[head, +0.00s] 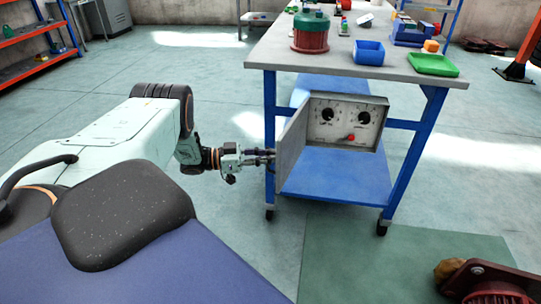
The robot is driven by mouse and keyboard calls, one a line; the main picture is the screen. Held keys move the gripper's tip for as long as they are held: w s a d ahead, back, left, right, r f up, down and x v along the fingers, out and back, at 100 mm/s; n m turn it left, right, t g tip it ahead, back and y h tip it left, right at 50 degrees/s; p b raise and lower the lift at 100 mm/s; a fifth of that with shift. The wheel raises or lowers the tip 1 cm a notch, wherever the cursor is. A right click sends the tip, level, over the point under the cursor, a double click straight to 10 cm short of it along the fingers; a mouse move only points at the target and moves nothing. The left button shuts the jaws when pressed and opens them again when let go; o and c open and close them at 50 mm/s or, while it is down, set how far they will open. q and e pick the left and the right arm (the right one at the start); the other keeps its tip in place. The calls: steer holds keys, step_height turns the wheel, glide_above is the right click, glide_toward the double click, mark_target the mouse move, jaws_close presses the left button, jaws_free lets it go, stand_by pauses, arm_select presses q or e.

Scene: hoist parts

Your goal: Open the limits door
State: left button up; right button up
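The limits box (345,122) is a grey panel with two dark dials and a red knob, mounted on the blue-legged workbench below its top. Its door (291,140) stands swung open on the left side of the box, seen at a steep angle, so the dials are exposed. My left gripper (268,157) reaches in from the left. Its fingertips are at the outer face of the door, near its free edge. The fingers are small and partly hidden there, so I cannot tell whether they grip anything. My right gripper is not in view.
The workbench top (275,55) carries a red and green drum (311,32), a blue bin (369,52) and a green tray (433,64). The blue lower shelf (335,178) is clear. A reddish machine part (492,283) lies at the bottom right. Open floor lies left of the bench.

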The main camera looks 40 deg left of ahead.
arm_select(q)
steer(key=shift+o, duration=0.8)
steer(key=shift+s+r, duration=0.1)
steer(key=shift+o, duration=0.5)
steer(key=shift+w, duration=0.2)
steer(key=v, duration=1.2)
